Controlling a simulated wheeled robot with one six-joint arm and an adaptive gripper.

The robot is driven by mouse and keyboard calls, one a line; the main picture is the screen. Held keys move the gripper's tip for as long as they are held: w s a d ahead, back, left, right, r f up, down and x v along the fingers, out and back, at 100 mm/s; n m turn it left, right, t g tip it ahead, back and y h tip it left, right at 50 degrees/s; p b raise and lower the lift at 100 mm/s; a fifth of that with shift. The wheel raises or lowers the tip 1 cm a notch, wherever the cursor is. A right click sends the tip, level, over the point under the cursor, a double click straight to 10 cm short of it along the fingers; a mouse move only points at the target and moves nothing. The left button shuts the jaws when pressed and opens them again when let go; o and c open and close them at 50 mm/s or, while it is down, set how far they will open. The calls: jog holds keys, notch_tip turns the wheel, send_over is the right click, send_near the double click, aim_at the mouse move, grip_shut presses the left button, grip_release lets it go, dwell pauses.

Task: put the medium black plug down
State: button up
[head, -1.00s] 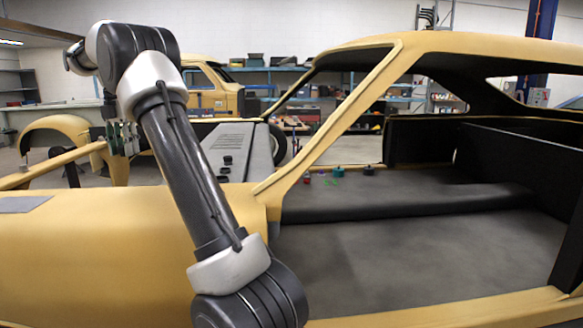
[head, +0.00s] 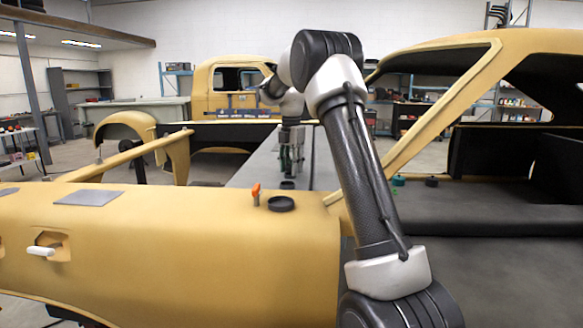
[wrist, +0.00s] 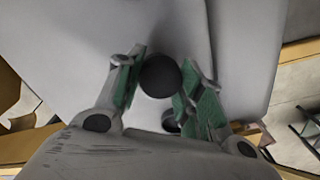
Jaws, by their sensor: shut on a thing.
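The medium black plug (wrist: 160,75) is a dark round piece between my gripper's green-padded fingers in the wrist view. My gripper (wrist: 158,82) is shut on it; the same gripper (head: 290,165) hangs, pointing down, over the grey panel (head: 262,165) in the head view. The held plug is hard to make out in the head view. I cannot tell whether it touches the panel. Another small dark piece (head: 287,184) lies on the panel just in front of the gripper; a dark piece (wrist: 170,121) also shows below the held plug in the wrist view.
A wider black plug (head: 281,203) and an orange clip (head: 256,194) are on the yellow body shell (head: 180,235) nearer to me. A flat grey plate (head: 89,198) lies farther left. A green piece (head: 398,181) and a dark one (head: 432,182) sit inside the car shell.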

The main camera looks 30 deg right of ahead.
aim_at(290, 165)
jog(key=o, duration=1)
jog(key=shift+a+f, duration=0.1)
jog(key=shift+f, duration=0.15)
jog(key=shift+r, duration=0.1)
notch_tip(290, 165, up, 12)
jog(key=s+a+r+m+t, duration=0.1)
jog(key=s+a+r+m, duration=0.15)
jog(key=s, duration=0.25)
jog(key=s+a+r+m, duration=0.2)
jog(key=s+m, duration=0.1)
jog(key=s, duration=0.2)
jog(key=s+a+f+m+t, duration=0.25)
jog(key=s+m, duration=0.55)
jog(key=s, duration=0.7)
jog(key=s+a+f+m, duration=0.3)
jog(key=s+f+m, duration=0.6)
jog(key=s, duration=0.6)
jog(key=shift+s+f+t, duration=0.25)
jog(key=shift+f+t, duration=0.2)
jog(key=shift+f, duration=0.4)
